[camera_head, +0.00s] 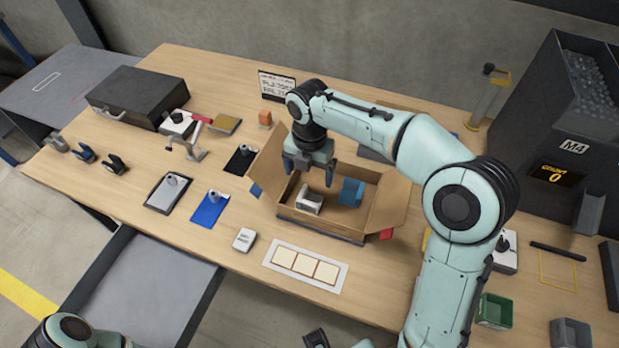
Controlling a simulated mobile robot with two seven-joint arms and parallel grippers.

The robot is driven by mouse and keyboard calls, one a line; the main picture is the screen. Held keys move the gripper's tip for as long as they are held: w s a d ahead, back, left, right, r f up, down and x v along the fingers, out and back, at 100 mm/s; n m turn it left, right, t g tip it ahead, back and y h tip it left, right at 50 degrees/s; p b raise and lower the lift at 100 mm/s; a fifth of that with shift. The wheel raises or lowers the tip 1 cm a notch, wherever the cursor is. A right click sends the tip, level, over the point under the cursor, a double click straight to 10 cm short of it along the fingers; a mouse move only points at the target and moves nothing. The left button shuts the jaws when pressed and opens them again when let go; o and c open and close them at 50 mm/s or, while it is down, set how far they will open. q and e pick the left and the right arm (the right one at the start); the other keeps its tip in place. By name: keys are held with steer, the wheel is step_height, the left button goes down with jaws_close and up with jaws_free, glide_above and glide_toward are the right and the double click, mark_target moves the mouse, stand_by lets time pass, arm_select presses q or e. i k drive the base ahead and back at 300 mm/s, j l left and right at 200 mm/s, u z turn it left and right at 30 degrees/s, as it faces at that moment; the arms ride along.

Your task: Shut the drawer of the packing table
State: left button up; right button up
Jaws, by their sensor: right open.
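The packing table (150,212) has a wooden top that runs across the view. Its grey drawer (150,285) stands pulled out from under the front edge at the lower left. The part of its inside that shows looks bare, and its near end is cut off by the frame. My right gripper (309,178) is open, pointing down over an open cardboard box (318,232), far to the right of the drawer. It has nothing visible between its fingers.
The box holds a white piece (309,200) and a blue piece (351,192). A black case (130,92), a blue clipboard (210,208) and a white card (335,276) lie on the table. A dark feeder (530,110) stands at right.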

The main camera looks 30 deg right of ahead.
mark_target(144, 288)
steer(key=k+j, duration=0.8)
steer(key=k, duration=0.05)
